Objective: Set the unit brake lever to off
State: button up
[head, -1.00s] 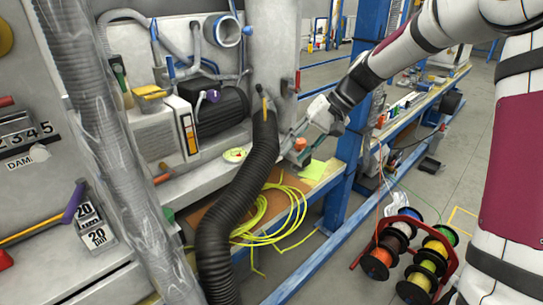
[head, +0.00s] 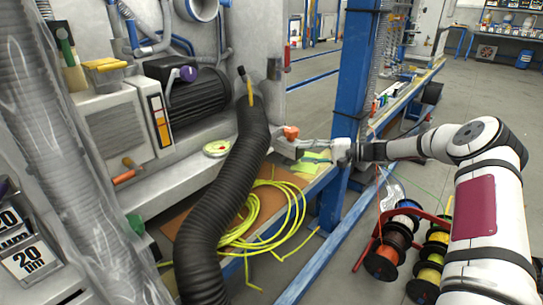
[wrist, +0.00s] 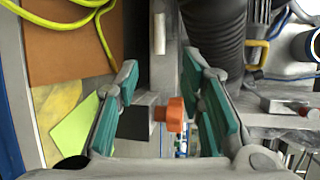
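An orange knob on a dark block (head: 291,132) sticks out at the right end of the unit's light ledge. I cannot tell for sure whether it is the brake lever; no label is readable. In the wrist view the orange knob (wrist: 175,112) shows between the two teal-padded fingers. My gripper (wrist: 160,78) is open, with a gap on both sides of the knob and no clear contact. In the head view my gripper (head: 312,150) is just right of the knob, reaching in from the right. A small red handle (head: 287,57) is higher on the unit's edge.
A thick black corrugated hose (head: 225,190) hangs left of the gripper. Coiled yellow cable (head: 265,215) lies below on a brown board. A blue post (head: 352,90) stands close behind my wrist. Cable spools (head: 400,240) on a red rack stand on the floor.

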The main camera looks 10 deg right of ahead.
jog(key=b+x, duration=0.3)
jog(key=x, duration=0.9)
jog(key=shift+w+a+b, duration=0.2)
jog(key=shift+a+b, duration=0.15)
jog(key=shift+f, duration=0.15)
grip_shut()
